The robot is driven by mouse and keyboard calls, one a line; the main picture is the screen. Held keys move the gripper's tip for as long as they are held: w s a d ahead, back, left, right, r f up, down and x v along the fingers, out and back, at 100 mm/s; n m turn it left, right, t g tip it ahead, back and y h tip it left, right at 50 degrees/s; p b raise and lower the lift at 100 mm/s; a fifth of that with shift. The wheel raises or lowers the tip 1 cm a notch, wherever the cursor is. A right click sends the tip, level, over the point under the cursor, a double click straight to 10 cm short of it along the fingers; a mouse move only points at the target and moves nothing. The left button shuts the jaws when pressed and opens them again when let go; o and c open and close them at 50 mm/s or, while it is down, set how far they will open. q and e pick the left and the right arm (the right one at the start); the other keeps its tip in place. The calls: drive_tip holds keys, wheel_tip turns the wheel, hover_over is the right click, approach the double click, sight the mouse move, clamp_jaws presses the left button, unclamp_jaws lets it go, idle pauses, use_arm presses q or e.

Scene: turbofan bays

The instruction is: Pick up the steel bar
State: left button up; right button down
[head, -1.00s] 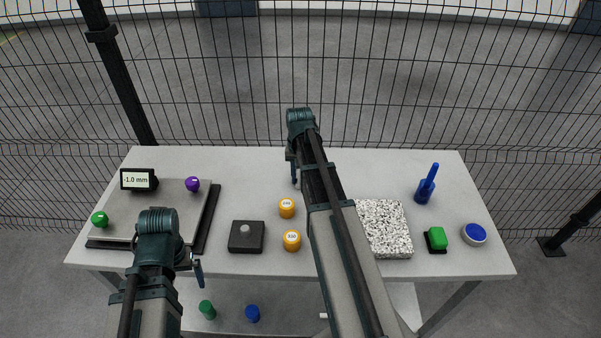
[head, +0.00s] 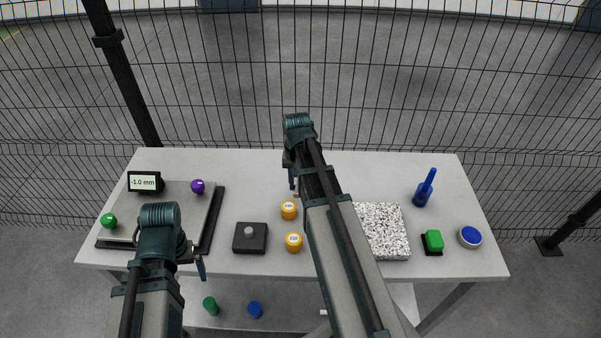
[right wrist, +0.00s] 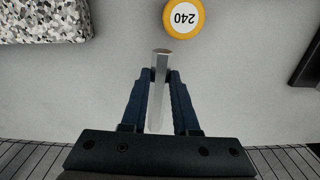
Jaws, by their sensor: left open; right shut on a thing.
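The steel bar (right wrist: 160,62) is a slim, pale grey bar in the right wrist view. My right gripper (right wrist: 160,75) is shut on it, with one blue finger on each side and one end of the bar jutting past the fingertips. In the head view my right gripper (head: 292,180) is over the middle back of the table, and its arm hides most of the bar. I cannot tell whether the bar is clear of the tabletop. My left gripper (head: 200,268) is open near the table's front left edge, away from the bar.
An orange cap marked 240 (right wrist: 183,18) lies just beyond the bar's end. Mesh fencing (head: 400,80) rises behind the table.

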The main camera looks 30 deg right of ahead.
drive_tip(key=s+a, duration=0.4)
drive_tip(key=s, duration=0.1)
drive_tip(key=s+a+r, duration=0.1)
drive_tip(key=s+a, duration=0.1)
drive_tip(key=a, duration=0.1)
drive_tip(key=shift+s+p, duration=0.4)
drive_tip(key=shift+a, duration=0.15)
idle(0.7)
